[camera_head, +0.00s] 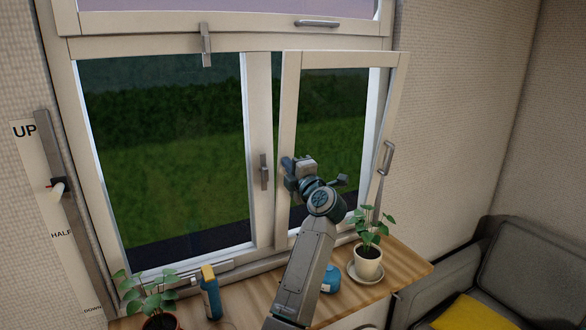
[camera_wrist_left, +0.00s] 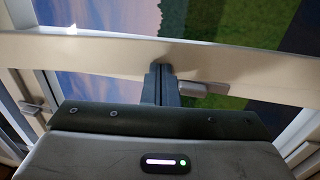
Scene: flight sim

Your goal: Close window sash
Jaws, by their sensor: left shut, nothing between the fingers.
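The window sash (camera_head: 289,130) is the right-hand white framed pane. It stands ajar, its frame out of line with the window frame (camera_head: 262,100). A grey handle (camera_head: 387,158) sits on its right side. My left gripper (camera_head: 290,165) is in front of the sash's left part in the head view. In the left wrist view its shut fingers (camera_wrist_left: 162,82) point at a pale frame bar (camera_wrist_left: 100,50), with a grey handle (camera_wrist_left: 205,88) just right of them. I cannot tell whether they touch the bar. The fingers hold nothing. My right gripper is out of view.
The wooden sill (camera_head: 405,268) carries a potted plant on a saucer (camera_head: 367,262) right of my arm, a blue bottle (camera_head: 211,298) and another plant (camera_head: 155,300) at the left. A blue item (camera_head: 331,279) stands beside my arm. A sofa (camera_head: 530,265) is at the right.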

